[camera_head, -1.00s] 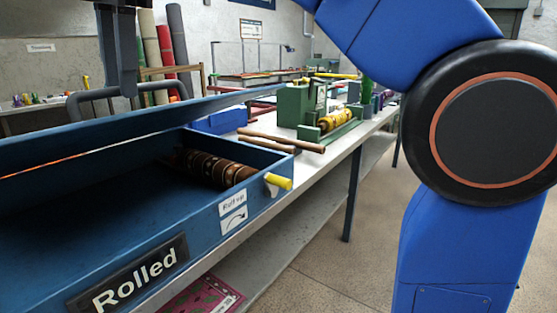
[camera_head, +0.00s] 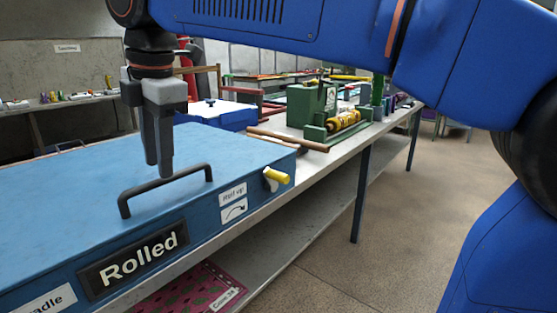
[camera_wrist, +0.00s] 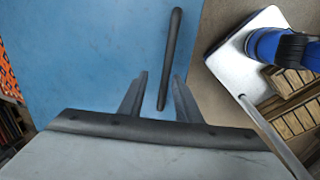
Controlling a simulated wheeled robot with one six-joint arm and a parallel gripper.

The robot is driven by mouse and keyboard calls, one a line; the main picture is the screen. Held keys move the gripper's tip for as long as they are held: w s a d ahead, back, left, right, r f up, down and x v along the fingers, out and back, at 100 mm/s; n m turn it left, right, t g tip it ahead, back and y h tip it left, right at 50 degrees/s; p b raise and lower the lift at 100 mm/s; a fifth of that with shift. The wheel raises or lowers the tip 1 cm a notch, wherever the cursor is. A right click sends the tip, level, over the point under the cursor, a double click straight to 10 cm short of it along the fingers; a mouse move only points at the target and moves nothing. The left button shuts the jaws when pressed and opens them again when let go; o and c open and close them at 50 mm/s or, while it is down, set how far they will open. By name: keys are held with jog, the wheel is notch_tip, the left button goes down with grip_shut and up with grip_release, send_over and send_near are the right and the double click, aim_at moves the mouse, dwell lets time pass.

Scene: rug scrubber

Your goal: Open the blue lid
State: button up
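The blue lid (camera_head: 70,190) lies flat and closed on the blue box marked "Rolled" (camera_head: 132,262). A black bar handle (camera_head: 165,182) stands near the lid's front edge. My gripper (camera_head: 159,172) points down over the lid, its fingertips close to the middle of the handle. In the wrist view, the fingers of my gripper (camera_wrist: 158,84) are apart, with the handle (camera_wrist: 170,60) between them in the picture. I cannot tell whether they touch it. The lid (camera_wrist: 80,60) fills the left of that view. The inside of the box is hidden.
A yellow-ended crank (camera_head: 277,176) sticks out of the box's right side, beside a "Roll up" label (camera_head: 233,193). Behind stand a smaller blue box (camera_head: 222,114) and a green machine (camera_head: 305,105) on the bench (camera_head: 345,140). Open floor (camera_head: 400,220) lies to the right.

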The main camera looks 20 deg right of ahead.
jog(key=shift+s+d+f, duration=0.1)
jog(key=shift+s+f, duration=0.05)
jog(key=shift+f, duration=0.45)
jog(key=shift+s+d+f, duration=0.1)
jog(key=shift+f, duration=0.5)
notch_tip(320, 180, up, 17)
jog(key=s+d, duration=0.2)
jog(key=s, duration=0.1)
jog(key=w+d+f+m+t, duration=0.1)
jog(key=d+f+m, duration=1)
jog(key=d+f, duration=0.6)
jog(key=shift+d+m, duration=0.4)
jog(key=shift+d, duration=0.55)
jog(key=shift+w, duration=0.1)
